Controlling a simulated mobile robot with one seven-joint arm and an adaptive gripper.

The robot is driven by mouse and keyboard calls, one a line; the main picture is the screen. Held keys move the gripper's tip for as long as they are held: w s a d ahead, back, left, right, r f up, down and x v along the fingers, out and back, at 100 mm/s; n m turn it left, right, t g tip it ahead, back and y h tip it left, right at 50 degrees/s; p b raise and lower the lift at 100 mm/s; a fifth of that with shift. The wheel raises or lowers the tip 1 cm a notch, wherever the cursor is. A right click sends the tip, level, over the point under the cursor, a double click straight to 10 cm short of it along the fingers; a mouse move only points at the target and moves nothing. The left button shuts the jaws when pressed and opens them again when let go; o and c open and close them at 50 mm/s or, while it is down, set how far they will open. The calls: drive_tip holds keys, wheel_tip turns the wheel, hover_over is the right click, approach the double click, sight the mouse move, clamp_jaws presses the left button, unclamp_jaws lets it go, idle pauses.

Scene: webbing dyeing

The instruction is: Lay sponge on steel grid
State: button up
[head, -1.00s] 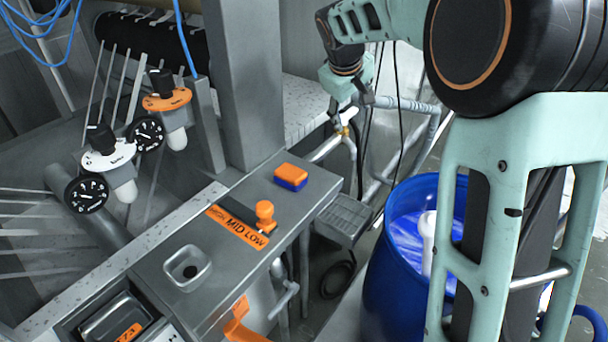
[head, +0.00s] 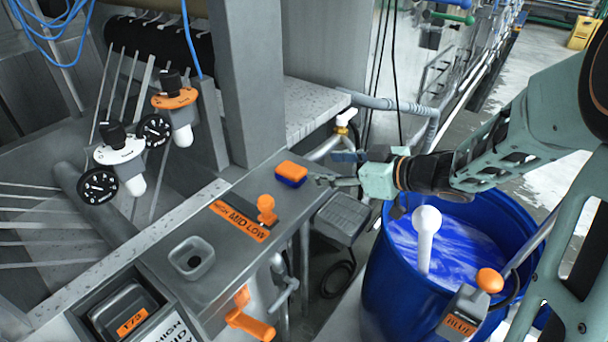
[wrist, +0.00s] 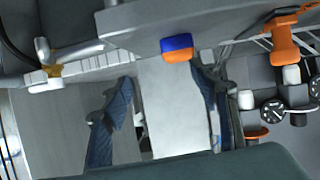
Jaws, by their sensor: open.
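The sponge (head: 291,173), orange on top and blue below, lies on the far end of the grey steel counter in the head view. It also shows in the wrist view (wrist: 177,48), beyond the fingertips. My gripper (head: 328,169) is open and empty, just right of the sponge and level with the counter end, pointing left. In the wrist view my gripper (wrist: 160,78) has its two fingers spread wide, with the sponge ahead, nearer the right finger.
An orange knob (head: 266,209) stands on the counter (head: 222,264) near the sponge. A blue barrel (head: 385,265) with a white stick (head: 427,238) stands right of the grid. A white-handled valve (head: 346,117) and pipes lie behind my gripper.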

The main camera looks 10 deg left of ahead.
sight(290, 167)
drive_tip(key=shift+g+y, duration=0.3)
drive_tip(key=shift+g, duration=0.1)
drive_tip(key=a, duration=0.1)
drive_tip(key=a+f, duration=0.1)
drive_tip(key=a, duration=0.1)
drive_tip(key=a+f, duration=0.1)
drive_tip(key=shift+s+a, duration=0.35)
drive_tip(key=shift+a, duration=0.05)
drive_tip(key=x, duration=0.5)
drive_tip(key=shift+w+a+r, duration=0.2)
drive_tip(key=shift+a, duration=0.2)
drive_tip(key=c, duration=1.1)
drive_tip(key=shift+r, duration=0.15)
